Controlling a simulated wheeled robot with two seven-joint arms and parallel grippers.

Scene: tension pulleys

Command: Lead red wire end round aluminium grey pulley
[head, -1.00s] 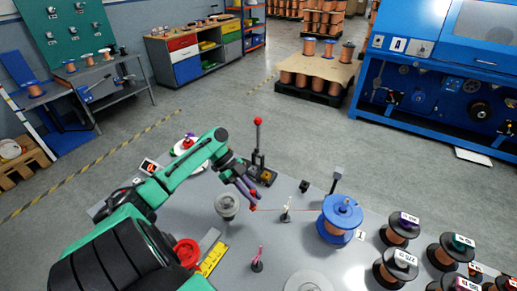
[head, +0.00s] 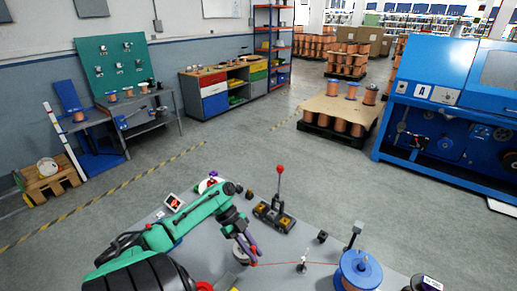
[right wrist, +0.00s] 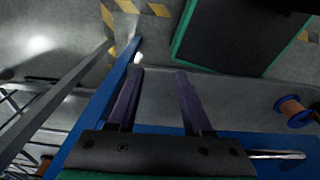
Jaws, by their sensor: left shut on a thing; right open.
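My left gripper (head: 254,259) has purple fingers and is shut on the red wire end. The red wire (head: 280,263) runs rightward from the fingertips past a small white-topped guide post (head: 303,260) to the blue spool (head: 358,271). The aluminium grey pulley (head: 239,254) stands on the table behind the fingers, partly covered by them. I cannot tell whether the wire touches the pulley.
A red-knobbed lever stand (head: 279,207) stands behind the gripper on the grey table (head: 285,280). A dark post (head: 355,235) and a small black block (head: 322,237) stand near the blue spool. The table's near part is cut off at the bottom edge.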

